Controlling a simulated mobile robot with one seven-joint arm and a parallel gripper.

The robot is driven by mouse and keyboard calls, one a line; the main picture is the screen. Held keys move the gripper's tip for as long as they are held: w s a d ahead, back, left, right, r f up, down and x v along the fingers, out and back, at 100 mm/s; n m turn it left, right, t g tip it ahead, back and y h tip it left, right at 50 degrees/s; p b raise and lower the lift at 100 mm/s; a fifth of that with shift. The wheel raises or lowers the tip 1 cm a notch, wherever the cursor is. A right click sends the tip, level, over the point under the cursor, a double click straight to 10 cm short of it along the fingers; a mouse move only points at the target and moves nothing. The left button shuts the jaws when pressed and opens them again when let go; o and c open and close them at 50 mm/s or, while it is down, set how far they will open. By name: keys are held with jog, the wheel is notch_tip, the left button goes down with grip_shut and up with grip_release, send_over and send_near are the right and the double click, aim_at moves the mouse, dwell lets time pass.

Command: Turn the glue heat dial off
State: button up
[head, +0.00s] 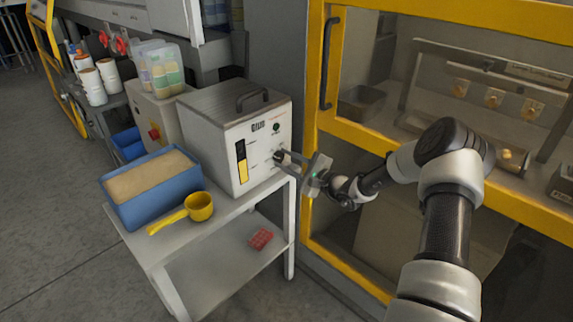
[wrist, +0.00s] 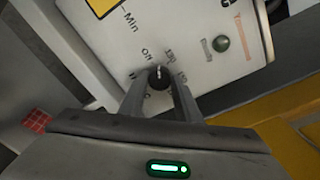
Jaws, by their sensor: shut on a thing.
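The glue unit is a pale box (head: 228,124) with a dark carry handle, standing on a small shelf unit; its front panel (wrist: 195,35) fills the upper part of the wrist view. The heat dial is a small dark knob (wrist: 158,77) with a light pointer mark, ringed by printed labels, one of which seems to read "Off". My gripper (wrist: 157,92) is shut on the dial, with a finger on either side of it. In the head view my gripper (head: 284,158) meets the panel's lower right, and its fingers partly hide the dial.
A blue bin (head: 152,215) of tan granules and a yellow scoop (head: 198,207) stand beside the glue unit. A red item (head: 261,239) lies on the lower shelf. The yellow-framed machine (head: 312,75) stands close on the right. Open floor is at left.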

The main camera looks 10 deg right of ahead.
jog(key=n+b, duration=0.2)
jog(key=n, duration=0.1)
jog(key=shift+a+f, duration=0.1)
jog(key=shift+f, duration=0.1)
jog(key=shift+n+b, duration=0.9)
jog(key=shift+b, duration=0.15)
jog(key=shift+r+n, duration=0.15)
jog(key=shift+n, duration=0.15)
jog(key=o, duration=1.1)
jog(key=shift+s, duration=0.1)
jog(key=p+v, duration=0.2)
jog(key=v, duration=1.5)
jog(key=shift+s+a, duration=0.1)
jog(key=shift+s, duration=0.2)
